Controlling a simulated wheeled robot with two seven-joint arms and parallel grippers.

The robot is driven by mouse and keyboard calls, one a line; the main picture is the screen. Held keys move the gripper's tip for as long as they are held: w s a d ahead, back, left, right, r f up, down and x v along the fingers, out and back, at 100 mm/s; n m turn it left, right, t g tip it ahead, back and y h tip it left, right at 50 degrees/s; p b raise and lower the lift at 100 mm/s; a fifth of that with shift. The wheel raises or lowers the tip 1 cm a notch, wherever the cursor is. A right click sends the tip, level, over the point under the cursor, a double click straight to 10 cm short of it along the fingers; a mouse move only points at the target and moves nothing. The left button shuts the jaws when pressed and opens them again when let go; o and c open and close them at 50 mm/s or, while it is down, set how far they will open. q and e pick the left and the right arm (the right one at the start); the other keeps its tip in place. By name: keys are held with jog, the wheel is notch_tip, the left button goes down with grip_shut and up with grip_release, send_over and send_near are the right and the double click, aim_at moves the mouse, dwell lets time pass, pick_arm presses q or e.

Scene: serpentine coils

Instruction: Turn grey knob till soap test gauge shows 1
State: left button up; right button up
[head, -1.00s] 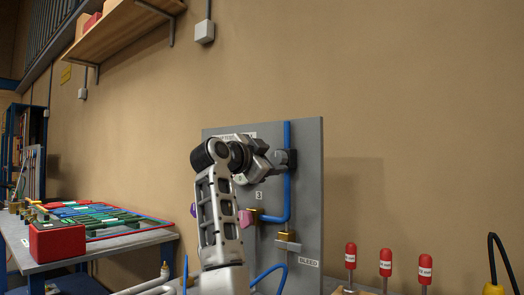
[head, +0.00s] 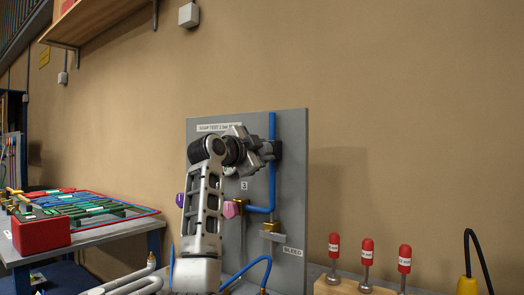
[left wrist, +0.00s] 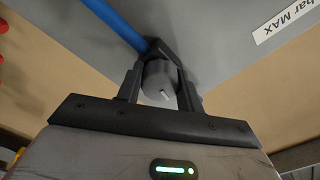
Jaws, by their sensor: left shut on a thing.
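The grey knob (left wrist: 158,86) shows in the left wrist view between my two fingers, with a small white mark on its face. My left gripper (left wrist: 160,72) is shut on it. In the head view my left gripper (head: 266,151) reaches the upper right of the grey panel (head: 293,190), beside the blue pipe. The panel's label (head: 218,127) reads "SOAP TEST 1 bar M…", its end covered. The gauge is mostly hidden behind my left arm and gripper, so I cannot read it. My right gripper is not in view.
A blue pipe (head: 272,190) runs down the panel to brass fittings, near a pink knob (head: 229,209), a purple knob (head: 180,200) and a BLEED label (head: 293,251). Several red-topped pegs (head: 367,259) stand at the lower right. A red box (head: 40,234) sits on the left table.

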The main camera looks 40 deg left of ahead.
pick_arm(q)
jog(key=shift+m, duration=0.5)
jog(key=shift+a+m+p, duration=0.1)
jog(key=shift+m+p, duration=0.4)
jog(key=shift+m, duration=1.1)
